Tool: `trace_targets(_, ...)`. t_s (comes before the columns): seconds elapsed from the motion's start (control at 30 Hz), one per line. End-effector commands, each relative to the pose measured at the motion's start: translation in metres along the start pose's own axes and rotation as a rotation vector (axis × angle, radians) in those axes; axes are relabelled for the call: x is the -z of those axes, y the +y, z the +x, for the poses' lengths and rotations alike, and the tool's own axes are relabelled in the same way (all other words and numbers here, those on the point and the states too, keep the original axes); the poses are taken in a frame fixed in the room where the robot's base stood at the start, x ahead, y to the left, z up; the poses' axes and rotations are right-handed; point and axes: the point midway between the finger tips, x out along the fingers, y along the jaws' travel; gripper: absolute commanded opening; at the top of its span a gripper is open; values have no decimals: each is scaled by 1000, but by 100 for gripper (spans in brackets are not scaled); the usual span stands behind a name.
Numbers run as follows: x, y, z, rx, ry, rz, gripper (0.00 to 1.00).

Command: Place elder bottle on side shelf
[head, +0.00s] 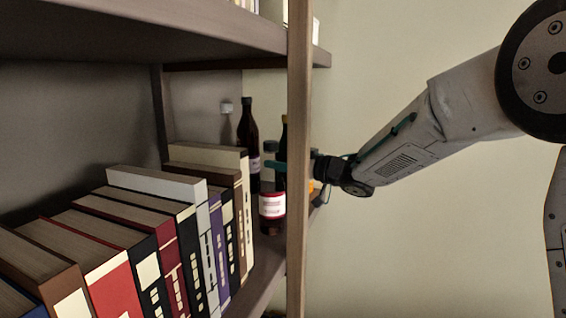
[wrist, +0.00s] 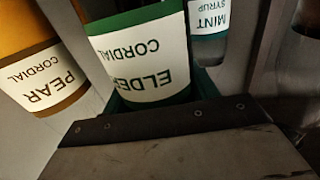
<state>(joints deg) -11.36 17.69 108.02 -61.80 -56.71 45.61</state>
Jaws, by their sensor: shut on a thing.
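The elder bottle (wrist: 140,62) is green with a white label reading ELDER CORDIAL, upside down in the wrist view. My gripper (wrist: 158,100) is shut on it, with dark green fingers around its sides. In the head view, my gripper (head: 277,166) reaches from the right past the wooden post, and its teal fingertips show among the bottles. The post and neighbouring bottles hide much of the grip there, so I cannot tell the elder bottle apart in that view. Whether it touches the shelf is also unclear.
An orange pear cordial bottle (wrist: 40,70) and a mint syrup bottle (wrist: 208,35) flank the held bottle closely. A red-label bottle (head: 272,206) and a dark purple-label bottle (head: 248,140) stand near my gripper. Books (head: 150,225) fill the left shelf. The upright post (head: 298,250) is close.

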Motion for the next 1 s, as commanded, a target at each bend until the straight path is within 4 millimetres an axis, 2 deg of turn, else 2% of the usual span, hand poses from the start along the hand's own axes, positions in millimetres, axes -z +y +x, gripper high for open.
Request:
trace_targets(0.13,-2,0,0,0,2,0,14)
trace_targets(0.17,-3,0,0,0,-1,1,61)
trace_targets(0.23,-3,0,0,0,-1,0,80)
trace_targets(0.57,0,0,0,0,0,-1,80)
trace_targets(0.63,1,0,-5,-1,0,0,80)
trace_targets(0.77,1,0,-27,-2,0,0,80)
trace_targets(1.0,1,1,-80,-4,0,0,80)
